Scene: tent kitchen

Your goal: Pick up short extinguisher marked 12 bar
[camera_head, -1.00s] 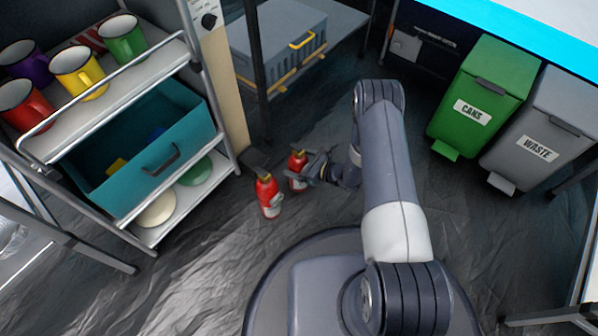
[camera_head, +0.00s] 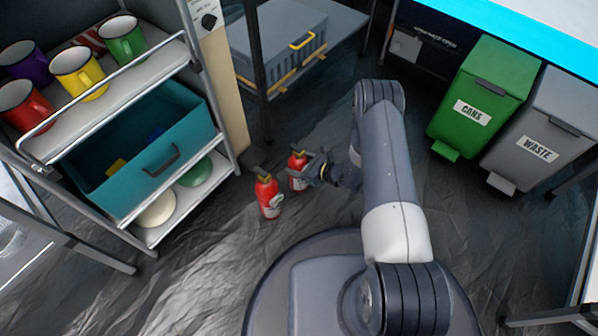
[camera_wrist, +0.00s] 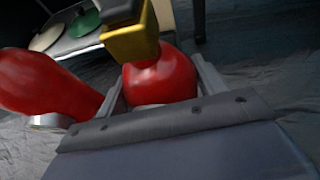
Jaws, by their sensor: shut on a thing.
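Two red extinguishers stand on the dark floor near the shelf cart. The farther extinguisher (camera_head: 298,170) is at my gripper (camera_head: 312,173). In the wrist view, its red body (camera_wrist: 160,80) with a yellow and black top (camera_wrist: 130,38) sits between the two fingers of my gripper (camera_wrist: 160,85), which is shut on it. The nearer extinguisher (camera_head: 268,196) stands just left of it and is not held; it also shows at the left of the wrist view (camera_wrist: 45,85). No pressure marking is readable on either one.
A shelf cart with mugs and a teal drawer (camera_head: 140,150) stands at left. A grey toolbox (camera_head: 280,45) is on a low shelf behind. A green bin (camera_head: 482,90) and a grey bin (camera_head: 545,130) stand at right. The floor between is clear.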

